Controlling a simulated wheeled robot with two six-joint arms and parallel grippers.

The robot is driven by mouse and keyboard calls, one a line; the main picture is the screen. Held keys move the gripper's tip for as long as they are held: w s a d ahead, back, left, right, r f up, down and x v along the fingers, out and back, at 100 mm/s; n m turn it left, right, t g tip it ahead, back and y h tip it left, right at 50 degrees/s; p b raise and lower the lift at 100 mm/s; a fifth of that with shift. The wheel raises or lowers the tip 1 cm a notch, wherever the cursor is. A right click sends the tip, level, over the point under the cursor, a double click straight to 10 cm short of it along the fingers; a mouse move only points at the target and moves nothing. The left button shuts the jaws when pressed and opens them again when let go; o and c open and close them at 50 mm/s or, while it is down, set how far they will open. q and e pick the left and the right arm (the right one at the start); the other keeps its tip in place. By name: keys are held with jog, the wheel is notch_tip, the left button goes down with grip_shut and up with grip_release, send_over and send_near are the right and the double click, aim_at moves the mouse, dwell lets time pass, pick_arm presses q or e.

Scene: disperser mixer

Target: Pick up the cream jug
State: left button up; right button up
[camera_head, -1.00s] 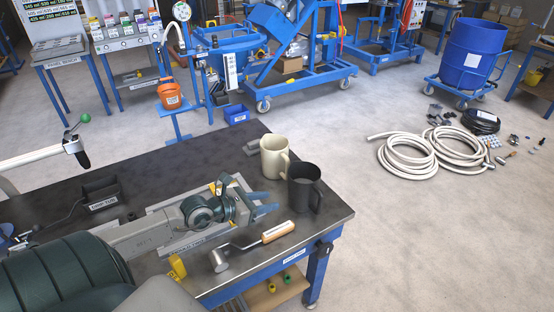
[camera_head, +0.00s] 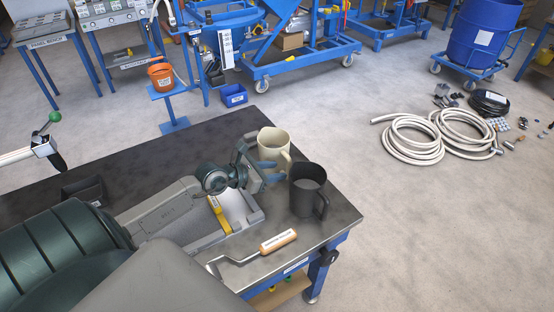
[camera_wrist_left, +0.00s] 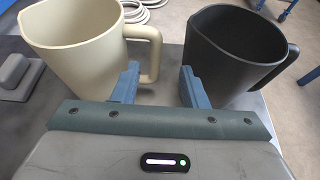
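The cream jug (camera_head: 272,148) stands upright near the far right part of the dark workbench, and its handle shows on its right side. In the left wrist view the cream jug (camera_wrist_left: 75,45) is at upper left. The dark grey jug (camera_head: 305,195) stands just in front and to the right; it also shows in the left wrist view (camera_wrist_left: 232,50). My left gripper (camera_head: 273,172) is open and empty, close to the cream jug. In the left wrist view its blue fingers (camera_wrist_left: 160,86) are apart, with the cream handle ahead between them. Contact cannot be told. My right gripper is not in view.
A wooden-handled tool (camera_head: 275,242) lies on the workbench (camera_head: 330,222) near its front edge. A grey tray (camera_head: 245,218) lies beneath my left arm. A dark box (camera_head: 84,190) sits at left. Hoses (camera_head: 412,140) lie on the floor beyond.

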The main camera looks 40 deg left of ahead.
aim_at(289, 168)
pick_arm(q)
jog(key=shift+w+d+f, duration=0.1)
jog(key=shift+w+f, duration=0.1)
jog(key=shift+w, duration=0.2)
jog(key=p+x, duration=0.1)
jog(key=x, duration=0.3)
jog(key=shift+w, duration=0.3)
jog(key=shift+w+f, duration=0.25)
jog(key=shift+w, duration=0.1)
jog(key=shift+w+f, duration=0.15)
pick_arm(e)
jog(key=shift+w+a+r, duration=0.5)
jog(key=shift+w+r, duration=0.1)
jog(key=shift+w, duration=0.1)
pick_arm(q)
jog(key=shift+c, duration=0.5)
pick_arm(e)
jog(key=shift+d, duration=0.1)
